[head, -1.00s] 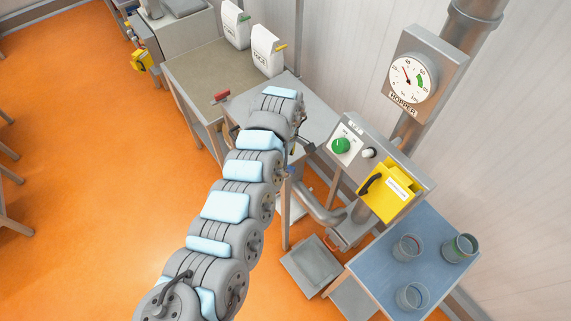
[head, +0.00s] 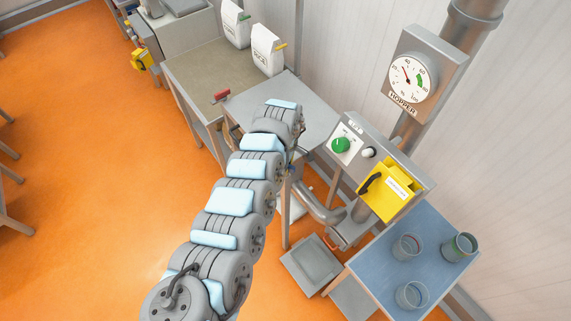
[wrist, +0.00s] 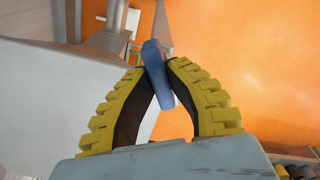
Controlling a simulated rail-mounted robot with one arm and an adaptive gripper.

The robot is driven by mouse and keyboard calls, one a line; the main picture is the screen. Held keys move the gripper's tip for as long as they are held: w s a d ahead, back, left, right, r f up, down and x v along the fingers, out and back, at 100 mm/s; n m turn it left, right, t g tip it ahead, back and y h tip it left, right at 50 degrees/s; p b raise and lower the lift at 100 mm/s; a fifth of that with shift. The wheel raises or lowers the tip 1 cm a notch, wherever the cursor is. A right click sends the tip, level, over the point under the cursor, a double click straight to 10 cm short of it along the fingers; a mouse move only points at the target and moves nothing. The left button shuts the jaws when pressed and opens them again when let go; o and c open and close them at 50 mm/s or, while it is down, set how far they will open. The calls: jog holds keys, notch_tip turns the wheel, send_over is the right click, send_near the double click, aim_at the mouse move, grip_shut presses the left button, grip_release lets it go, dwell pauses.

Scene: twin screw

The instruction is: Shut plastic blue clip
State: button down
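The blue clip (wrist: 158,75) is a narrow blue plastic piece in the wrist view. It stands between the two yellow ribbed fingers of my gripper (wrist: 158,70), whose tips press in on it from both sides. Its lower end reaches down between the fingers, its upper end sticks out past the tips. I cannot tell whether the clip's own jaws are open or shut. In the head view my arm hides the gripper and the clip.
White bags (head: 267,50) with coloured clips stand on the back table (head: 205,68), near a red object (head: 221,96). Right of my arm are a control panel with a green knob (head: 340,145), a yellow box (head: 388,197) and a blue table (head: 400,280) with glasses.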

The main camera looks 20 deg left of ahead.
dwell(0.4)
jog(key=m+p, duration=0.2)
jog(key=shift+r+m, duration=0.1)
jog(key=shift+m, duration=0.3)
jog(key=shift+m+p, duration=1.15)
jog(key=shift+m, duration=0.55)
jog(key=c, duration=1)
grip_release()
jog(key=shift+c, duration=0.2)
